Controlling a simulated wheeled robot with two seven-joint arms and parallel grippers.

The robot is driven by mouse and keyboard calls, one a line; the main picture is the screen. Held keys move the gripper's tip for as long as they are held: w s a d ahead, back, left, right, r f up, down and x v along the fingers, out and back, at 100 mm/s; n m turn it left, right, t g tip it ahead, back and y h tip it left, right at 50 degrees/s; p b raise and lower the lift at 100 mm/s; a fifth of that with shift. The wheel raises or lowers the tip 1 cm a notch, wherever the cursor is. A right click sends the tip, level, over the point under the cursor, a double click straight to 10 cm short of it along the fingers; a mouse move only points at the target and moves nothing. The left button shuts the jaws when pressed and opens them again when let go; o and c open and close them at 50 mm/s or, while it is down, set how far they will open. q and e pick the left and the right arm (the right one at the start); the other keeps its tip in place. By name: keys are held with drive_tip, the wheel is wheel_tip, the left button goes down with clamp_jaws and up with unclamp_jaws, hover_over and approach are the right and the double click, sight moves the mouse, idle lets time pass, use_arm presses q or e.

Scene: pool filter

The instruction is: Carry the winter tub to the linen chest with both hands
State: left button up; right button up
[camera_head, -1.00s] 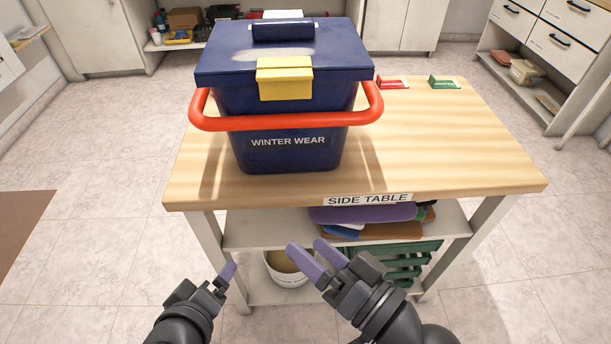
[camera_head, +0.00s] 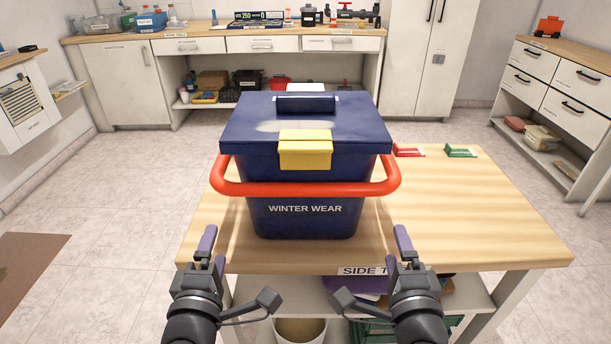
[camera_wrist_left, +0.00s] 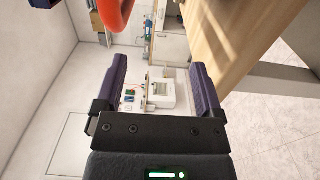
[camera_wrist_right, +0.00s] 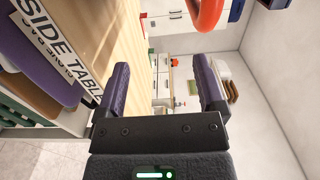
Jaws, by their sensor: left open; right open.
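The winter tub (camera_head: 305,190) is dark blue with a lid, a yellow latch and a "WINTER WEAR" label. It stands upright on the side table (camera_head: 480,220). Its red handle (camera_head: 300,189) hangs across the front. My left gripper (camera_head: 211,250) is open and empty, in front of the tub's left side. My right gripper (camera_head: 399,250) is open and empty, in front of its right side. Both are apart from the handle, which shows ahead of the fingers in the left wrist view (camera_wrist_left: 114,12) and right wrist view (camera_wrist_right: 207,12). I cannot identify the linen chest.
A red item (camera_head: 408,150) and a green item (camera_head: 461,151) lie at the table's back edge. A white bucket (camera_head: 300,330) is under the table. A counter (camera_head: 225,40) spans the back wall, and drawers (camera_head: 560,75) stand at right.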

use_arm(q)
drive_tip(key=w, duration=0.9)
drive_tip(key=shift+d, duration=0.2)
use_arm(e)
drive_tip(key=w, duration=0.8)
drive_tip(key=shift+w+a, duration=0.25)
drive_tip(key=shift+w, duration=0.1)
use_arm(q)
drive_tip(key=shift+s+d, duration=0.15)
drive_tip(key=shift+d, duration=0.4)
use_arm(e)
drive_tip(key=shift+a, duration=0.55)
use_arm(q)
drive_tip(key=shift+d, duration=0.1)
use_arm(e)
drive_tip(key=shift+a, duration=0.1)
use_arm(q)
drive_tip(key=shift+d, duration=0.4)
use_arm(e)
drive_tip(key=shift+a, duration=0.45)
use_arm(q)
drive_tip(key=shift+d, duration=0.1)
use_arm(e)
drive_tip(key=shift+s, duration=0.1)
